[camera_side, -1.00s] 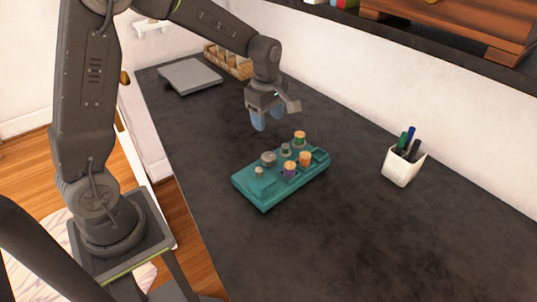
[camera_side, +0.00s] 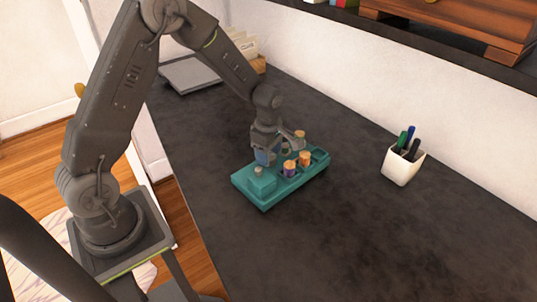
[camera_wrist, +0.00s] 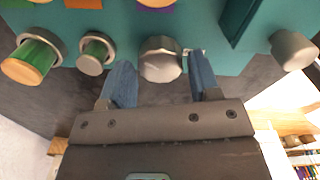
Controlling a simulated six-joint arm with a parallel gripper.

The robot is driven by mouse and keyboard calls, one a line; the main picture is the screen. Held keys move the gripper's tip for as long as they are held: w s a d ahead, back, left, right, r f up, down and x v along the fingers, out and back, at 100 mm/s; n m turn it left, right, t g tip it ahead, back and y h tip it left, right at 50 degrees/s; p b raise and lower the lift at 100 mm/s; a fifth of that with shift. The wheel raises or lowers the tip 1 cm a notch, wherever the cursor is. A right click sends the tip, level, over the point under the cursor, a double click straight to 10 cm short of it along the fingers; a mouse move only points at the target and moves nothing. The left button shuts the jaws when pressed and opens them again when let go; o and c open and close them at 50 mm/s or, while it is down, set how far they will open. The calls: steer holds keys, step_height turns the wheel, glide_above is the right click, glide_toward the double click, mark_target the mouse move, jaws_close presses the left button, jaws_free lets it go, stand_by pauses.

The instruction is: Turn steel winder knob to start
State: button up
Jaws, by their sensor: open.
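The steel winder knob (camera_wrist: 160,60) is a round grey metal knob on the teal winder box (camera_side: 262,194). In the wrist view it sits between the two blue fingertips of my gripper (camera_wrist: 161,84), with a gap on each side. My gripper is open and points down at the box. In the side view my gripper (camera_side: 268,158) is low over the box and hides the steel knob. A small grey post (camera_wrist: 293,50) stands on the box to the right in the wrist view.
Thread spools stand on the box: green (camera_wrist: 32,58), a grey-topped one (camera_wrist: 95,53), purple (camera_side: 290,168) and orange (camera_side: 305,159). A white pen cup (camera_side: 402,166) stands to the right. A closed laptop-like grey slab (camera_side: 190,75) lies at the back. The front dark tabletop is clear.

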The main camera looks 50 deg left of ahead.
steer(key=shift+f, duration=0.6)
steer(key=c, duration=0.7)
steer(key=shift+o, duration=0.2)
